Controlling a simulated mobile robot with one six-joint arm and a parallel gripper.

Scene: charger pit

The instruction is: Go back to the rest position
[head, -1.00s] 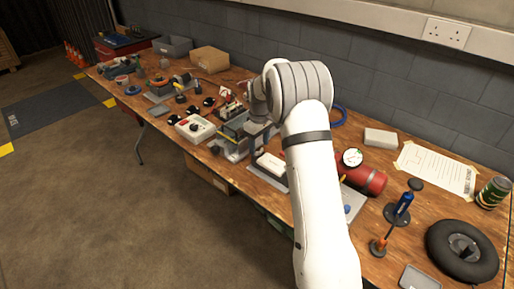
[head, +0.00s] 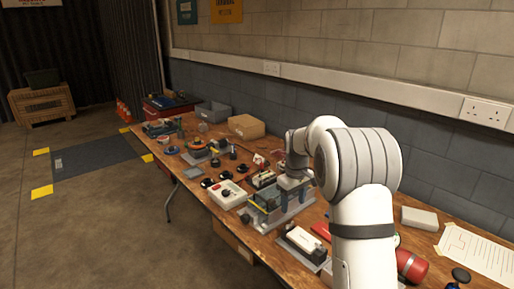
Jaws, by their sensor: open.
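My white arm rises from the lower right of the head view and bends over the wooden workbench (head: 262,243). Its end, my gripper (head: 292,183), is over the blue and grey fixture (head: 270,208) in the middle of the bench. The fingers are small and partly hidden by the arm, and I see nothing held between them. I cannot tell whether they touch the fixture.
A white box with a dark knob (head: 227,193) stands left of the fixture. A white block on a plate (head: 304,241), a red cylinder (head: 411,265) and a pale box (head: 419,218) lie nearer. A cardboard box (head: 246,126) stands farther back.

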